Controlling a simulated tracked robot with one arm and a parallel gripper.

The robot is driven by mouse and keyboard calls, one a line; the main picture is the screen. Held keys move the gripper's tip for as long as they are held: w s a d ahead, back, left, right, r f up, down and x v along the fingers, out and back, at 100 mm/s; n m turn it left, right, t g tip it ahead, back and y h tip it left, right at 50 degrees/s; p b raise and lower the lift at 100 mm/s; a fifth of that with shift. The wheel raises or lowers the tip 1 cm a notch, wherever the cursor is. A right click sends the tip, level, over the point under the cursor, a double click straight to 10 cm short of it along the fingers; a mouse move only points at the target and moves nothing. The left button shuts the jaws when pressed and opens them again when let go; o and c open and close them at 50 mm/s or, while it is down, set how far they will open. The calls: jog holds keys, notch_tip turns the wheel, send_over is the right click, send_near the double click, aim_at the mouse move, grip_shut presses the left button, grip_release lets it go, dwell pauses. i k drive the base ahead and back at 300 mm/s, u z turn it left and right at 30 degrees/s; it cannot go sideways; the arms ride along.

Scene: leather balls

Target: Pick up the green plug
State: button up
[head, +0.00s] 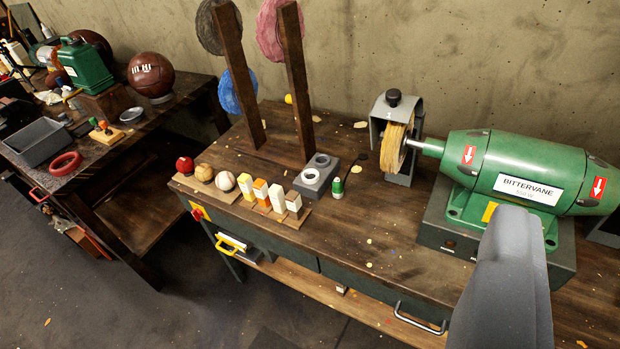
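The green plug (338,188) is a small upright piece with a green body and a whitish top. A smooth grey part of my gripper (507,285) rises at the lower right, in front of the machine and well apart from the plug. Only this one part shows, so I cannot tell the opening between the fingers. Nothing is seen held.
A green motor (530,170) with a buffing wheel (395,146) stands behind and right of the plug. Left of the grey block are several small upright blocks (261,190) and balls (225,181) on a board. Two wooden posts (292,80) rise behind. The bench front is clear.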

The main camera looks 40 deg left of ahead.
aim_at(337, 190)
jog(key=u, duration=0.45)
jog(key=k, duration=0.45)
jog(key=u, duration=0.8)
jog(key=k, duration=0.85)
jog(key=u, duration=0.6)
jog(key=i, duration=1.95)
jog(key=z, duration=1.3)
jog(key=i, duration=0.75)
jog(key=z, duration=0.45)
jog(key=k, duration=0.8)
